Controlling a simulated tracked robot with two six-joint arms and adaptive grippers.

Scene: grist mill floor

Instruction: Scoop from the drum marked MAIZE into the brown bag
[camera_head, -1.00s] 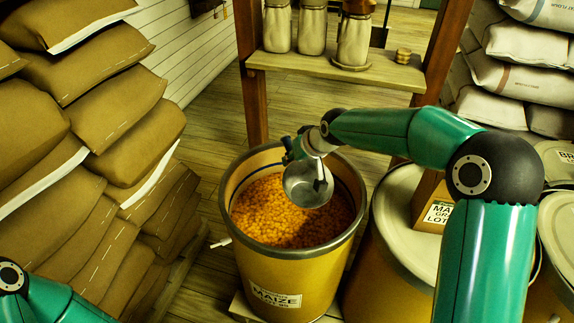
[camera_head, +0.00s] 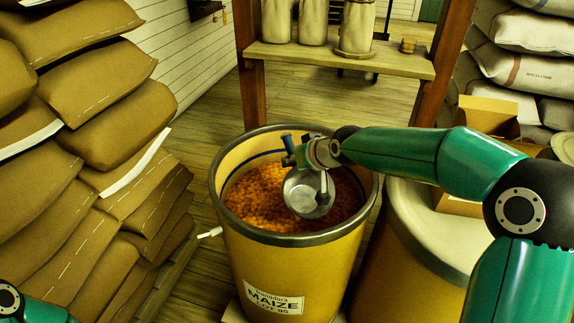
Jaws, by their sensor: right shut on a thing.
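The yellow drum (camera_head: 290,258) marked MAIZE stands open in the middle, its label facing me. Orange maize (camera_head: 252,198) lies inside, well below the rim. My right gripper (camera_head: 303,155) reaches in from the right over the drum and is shut on the metal scoop (camera_head: 308,193). The scoop's round bowl hangs inside the drum's mouth, in front of the maize. Its inside looks bare grey; I cannot tell whether it touches the grain. My left arm shows only at the bottom left corner, its gripper out of view. Brown bags (camera_head: 95,85) are stacked at left; none stands out as an open one.
A wooden shelf (camera_head: 335,62) with several jars or small sacks stands behind. White sacks (camera_head: 525,70) are piled at far right.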

